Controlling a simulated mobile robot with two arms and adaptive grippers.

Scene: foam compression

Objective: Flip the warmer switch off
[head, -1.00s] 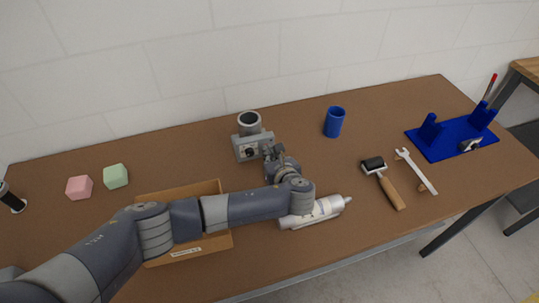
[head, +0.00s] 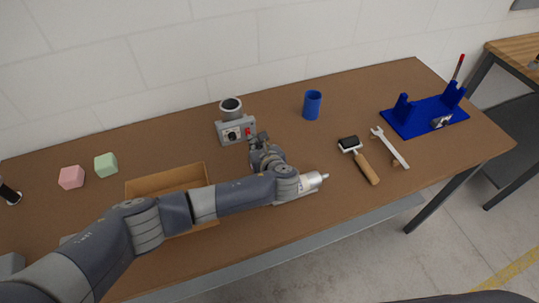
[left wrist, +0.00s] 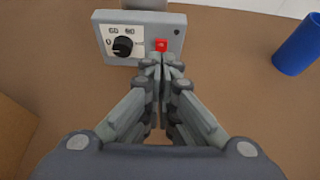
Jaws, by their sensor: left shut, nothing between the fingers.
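The warmer (head: 235,130) is a grey box with a round cup-like top, standing near the back middle of the brown table. Its front has a black knob (left wrist: 122,46) on a white dial plate and a red switch (left wrist: 161,45) to the right of the knob. My left gripper (head: 258,138) is shut and empty, with its fingertips just in front of and below the red switch. In the left wrist view the fingertips (left wrist: 162,62) are close under the switch; I cannot tell whether they touch the box. My right gripper is not in view.
A blue cup (head: 312,105) stands right of the warmer. An open cardboard box (head: 165,181) and a white tube (head: 312,181) lie near my left arm. A roller (head: 360,160), a wrench (head: 390,147) and a blue stand (head: 425,116) are further right. Pink and green cubes sit left.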

